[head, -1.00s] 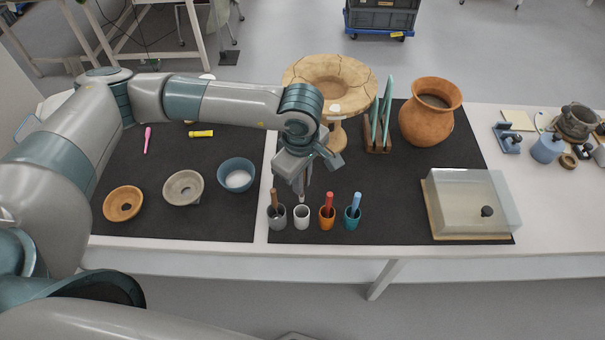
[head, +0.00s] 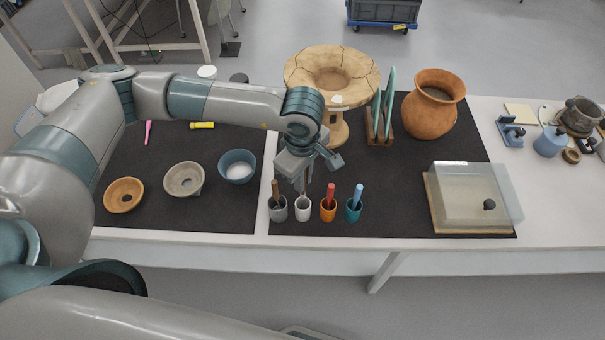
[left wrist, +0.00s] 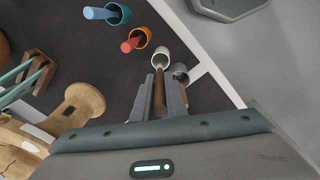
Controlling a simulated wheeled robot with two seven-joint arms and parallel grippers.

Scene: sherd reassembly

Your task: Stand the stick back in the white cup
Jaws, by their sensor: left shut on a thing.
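The white cup (head: 303,213) stands upright in a row of small cups near the mat's front edge. It also shows in the left wrist view (left wrist: 161,54), just beyond my fingertips. My left gripper (head: 302,185) is above the cup, pointing down. In the left wrist view its fingers (left wrist: 160,88) are shut on the brown stick (left wrist: 158,92). The stick runs from between the fingers to the mouth of the white cup. Its lower tip is at the cup's opening; I cannot tell how far inside it is. My right gripper is not in view.
A grey cup (head: 278,213) with a brown stick stands close left. An orange cup (head: 328,213) with a red stick and a teal cup (head: 353,213) with a blue stick stand right. A cracked clay stand (head: 335,125) is behind. Mat is clear towards the clear box (head: 468,195).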

